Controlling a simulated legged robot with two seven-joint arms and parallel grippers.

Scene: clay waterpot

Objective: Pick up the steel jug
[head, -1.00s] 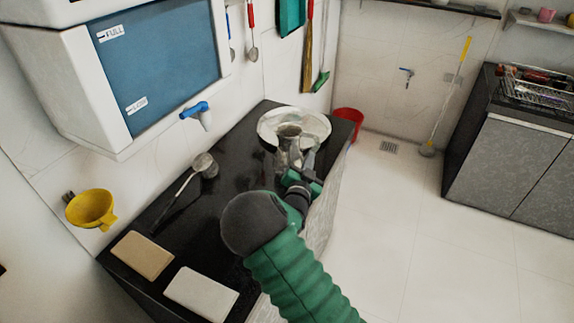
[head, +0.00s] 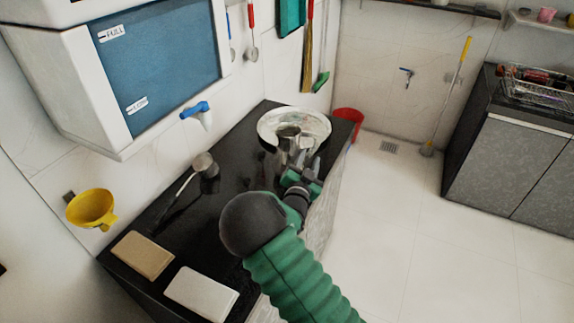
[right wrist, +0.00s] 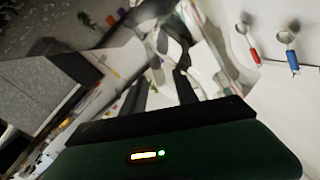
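The steel jug (head: 288,133) stands on the black counter, in front of the round steel plate. My right gripper (head: 305,163) is at its near right side, with the fingers apart and pointing toward it. In the right wrist view, the two dark fingers (right wrist: 160,88) are spread, with blurred shiny metal, probably the jug (right wrist: 165,45), beyond and between them. I cannot tell whether a finger touches the jug. The gripper hides the jug's lower right part in the head view. My left gripper is not in view.
The steel plate (head: 318,125) lies at the counter's far end. A ladle (head: 188,180) lies on the counter's left side. A tan block (head: 142,254) and a white block (head: 201,293) lie at the near end. The water dispenser's tap (head: 198,113) overhangs the left side. A red bucket (head: 349,117) stands beyond.

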